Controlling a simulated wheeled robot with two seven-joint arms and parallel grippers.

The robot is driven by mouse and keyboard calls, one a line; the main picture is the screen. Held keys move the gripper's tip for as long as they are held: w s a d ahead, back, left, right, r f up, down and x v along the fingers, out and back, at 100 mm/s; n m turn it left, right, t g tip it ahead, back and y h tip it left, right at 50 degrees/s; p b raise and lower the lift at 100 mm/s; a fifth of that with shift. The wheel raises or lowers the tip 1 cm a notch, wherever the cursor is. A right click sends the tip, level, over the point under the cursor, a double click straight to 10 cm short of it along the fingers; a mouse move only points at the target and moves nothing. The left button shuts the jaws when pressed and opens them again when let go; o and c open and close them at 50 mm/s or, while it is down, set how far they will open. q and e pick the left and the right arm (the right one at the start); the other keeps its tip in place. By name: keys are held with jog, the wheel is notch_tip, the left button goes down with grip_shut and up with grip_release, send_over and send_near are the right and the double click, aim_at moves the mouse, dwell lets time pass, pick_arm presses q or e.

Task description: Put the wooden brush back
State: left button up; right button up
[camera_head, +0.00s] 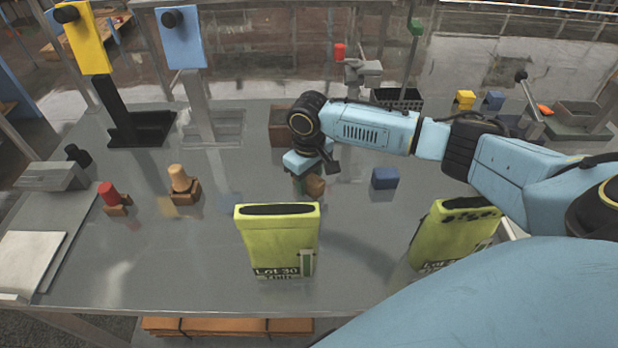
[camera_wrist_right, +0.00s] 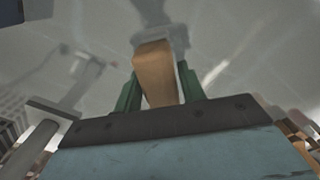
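The wooden brush (camera_wrist_right: 155,75) shows in the right wrist view as a tan block-like piece between two green fingers. Its far end is partly lost against a grey shape. In the head view its brown side (camera_head: 316,187) shows just below my right gripper (camera_head: 306,184), low over the middle of the table. My right gripper (camera_wrist_right: 160,92) has its fingers close along both sides of the brush and appears shut on it. Whether the brush touches the table is hard to tell. My left gripper is not in view.
Two lime-green bags (camera_head: 277,245) (camera_head: 455,235) stand at the front. A blue block (camera_head: 384,178) sits right of the gripper. A red peg (camera_head: 108,194) and a tan peg (camera_head: 180,179) stand in brown bases at left. A brown box (camera_head: 280,136) is behind.

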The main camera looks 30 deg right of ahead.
aim_at(309, 176)
jog(key=shift+o, duration=1.2)
jog(key=shift+r, duration=0.15)
notch_tip(309, 176, up, 12)
jog(key=shift+p, duration=0.45)
